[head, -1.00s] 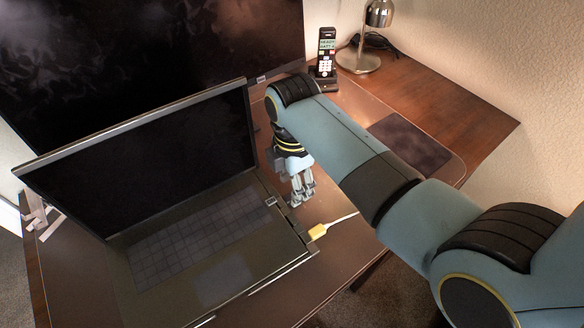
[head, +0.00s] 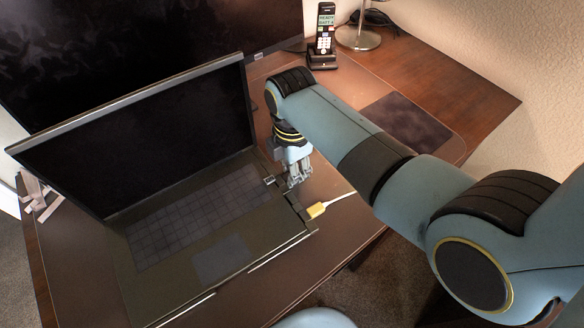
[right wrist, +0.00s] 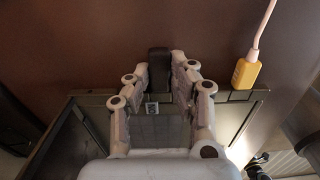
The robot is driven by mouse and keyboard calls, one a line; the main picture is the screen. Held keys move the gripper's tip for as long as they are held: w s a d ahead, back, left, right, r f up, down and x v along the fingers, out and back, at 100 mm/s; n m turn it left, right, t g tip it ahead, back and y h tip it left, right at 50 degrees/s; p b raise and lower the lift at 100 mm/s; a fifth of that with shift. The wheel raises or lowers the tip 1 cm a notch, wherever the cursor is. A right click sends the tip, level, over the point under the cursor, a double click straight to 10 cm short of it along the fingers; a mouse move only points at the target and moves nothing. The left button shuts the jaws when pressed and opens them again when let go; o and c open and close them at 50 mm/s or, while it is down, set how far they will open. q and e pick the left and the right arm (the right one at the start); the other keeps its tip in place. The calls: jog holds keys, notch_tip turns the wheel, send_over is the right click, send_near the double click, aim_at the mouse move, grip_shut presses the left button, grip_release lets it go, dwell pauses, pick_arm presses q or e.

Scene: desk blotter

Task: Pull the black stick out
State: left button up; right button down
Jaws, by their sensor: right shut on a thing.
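The black stick (right wrist: 158,62) shows in the right wrist view between my right fingertips, at the side edge of the open laptop (head: 190,235). My right gripper (right wrist: 160,75) is shut on it, one finger on each side. In the head view my right gripper (head: 300,182) is at the laptop's right edge, and its fingers hide the stick. I cannot tell how much of the stick is inside the laptop. My left gripper is in neither view.
A yellow plug (head: 316,210) with a white cable is at the same laptop edge, close to my right gripper. A large monitor (head: 130,45) stands behind the laptop. A cordless phone (head: 325,40) and a lamp base (head: 358,38) are at the back.

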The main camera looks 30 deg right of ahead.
aim_at(315, 165)
jog(key=shift+d, duration=0.1)
jog(key=shift+w+d+p, duration=0.1)
jog(key=shift+d+p, duration=0.6)
jog(key=shift+d, duration=1.3)
jog(key=shift+w+d, duration=0.1)
jog(key=shift+d, duration=0.9)
notch_tip(315, 165, up, 4)
jog(key=p, duration=0.5)
jog(key=shift+r, duration=0.1)
